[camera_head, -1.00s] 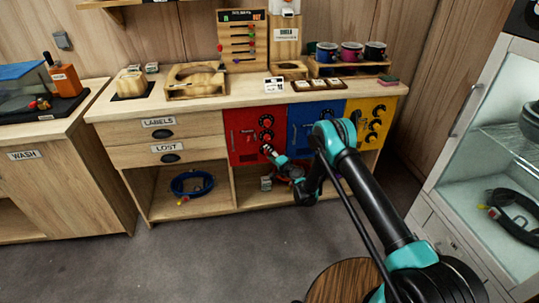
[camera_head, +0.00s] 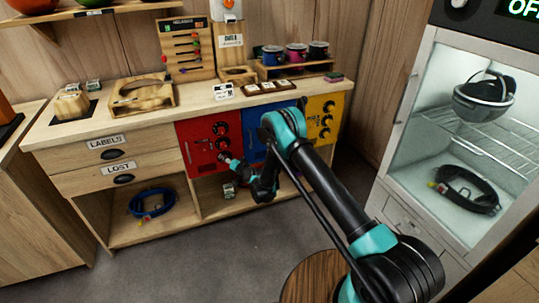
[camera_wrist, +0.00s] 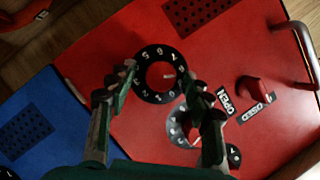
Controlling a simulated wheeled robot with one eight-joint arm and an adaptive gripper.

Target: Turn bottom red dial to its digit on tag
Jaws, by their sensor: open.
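The red door (camera_head: 196,155) is on the bench front and carries black dials in a column, with the upper dial (camera_head: 221,128) and middle dial (camera_head: 223,143) clear in the head view. My gripper (camera_head: 226,158) is at the bottom dial, which it mostly hides there. In the wrist view, the bottom dial (camera_wrist: 168,76) has a red centre and white digits around its black rim. My gripper (camera_wrist: 163,82) is open, one finger on each side of this dial; I cannot tell whether they touch it. A second dial (camera_wrist: 177,133) shows glare between the fingers. No readable digit tag shows.
The blue door (camera_head: 251,146) and yellow door (camera_head: 320,118) are to the right. In the wrist view, a door handle (camera_wrist: 303,48) and an OPEN/CLOSED knob (camera_wrist: 254,90) are at right. A small white card (camera_head: 222,91) stands on the bench. A glass-fronted cabinet (camera_head: 405,95) stands far right.

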